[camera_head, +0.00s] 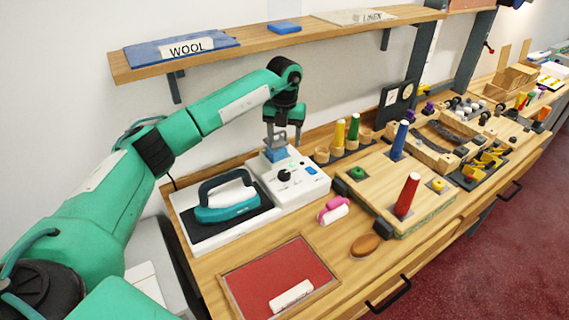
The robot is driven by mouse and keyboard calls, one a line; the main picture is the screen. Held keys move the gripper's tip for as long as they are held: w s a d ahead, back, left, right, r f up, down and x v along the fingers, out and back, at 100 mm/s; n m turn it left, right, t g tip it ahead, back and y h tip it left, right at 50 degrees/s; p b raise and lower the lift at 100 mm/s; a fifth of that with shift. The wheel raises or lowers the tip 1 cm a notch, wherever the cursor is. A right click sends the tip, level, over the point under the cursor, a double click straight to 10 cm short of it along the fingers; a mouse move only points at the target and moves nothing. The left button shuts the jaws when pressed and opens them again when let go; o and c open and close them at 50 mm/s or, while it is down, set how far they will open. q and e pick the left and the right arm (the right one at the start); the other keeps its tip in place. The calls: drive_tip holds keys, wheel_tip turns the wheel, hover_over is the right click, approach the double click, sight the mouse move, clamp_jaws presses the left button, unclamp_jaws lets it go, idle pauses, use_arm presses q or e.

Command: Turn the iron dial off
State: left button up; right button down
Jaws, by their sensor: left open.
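The white iron control box (301,186) stands on the wooden counter beside the iron. A round black dial (284,175) sits on its top, near a green spot; which way the dial points is too small to tell. My left gripper (277,145) is open, pointing down over the back left part of the box, just behind the dial. A blue block-like part (275,155) shows right under its fingers; I cannot tell whether they touch it. The teal iron (229,205) rests on a dark pad on a white base. My right gripper is not in view.
A red framed mat (277,281) with a white roll lies in front. A pink-and-white roller (333,210) and a brown oval brush (365,245) lie to the right. A wooden board (391,201) with colored cones stands further right. A shelf (270,41) runs above along the wall.

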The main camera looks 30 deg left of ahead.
sight(284, 173)
use_arm(q)
wheel_tip(284, 173, down, 12)
drive_tip(key=p, duration=0.3)
drive_tip(key=shift+s+r+p, duration=0.1)
drive_tip(key=shift+p, duration=0.2)
drive_tip(key=shift+f, duration=0.4)
drive_tip(key=c, duration=1)
drive_tip(key=shift+o, duration=0.2)
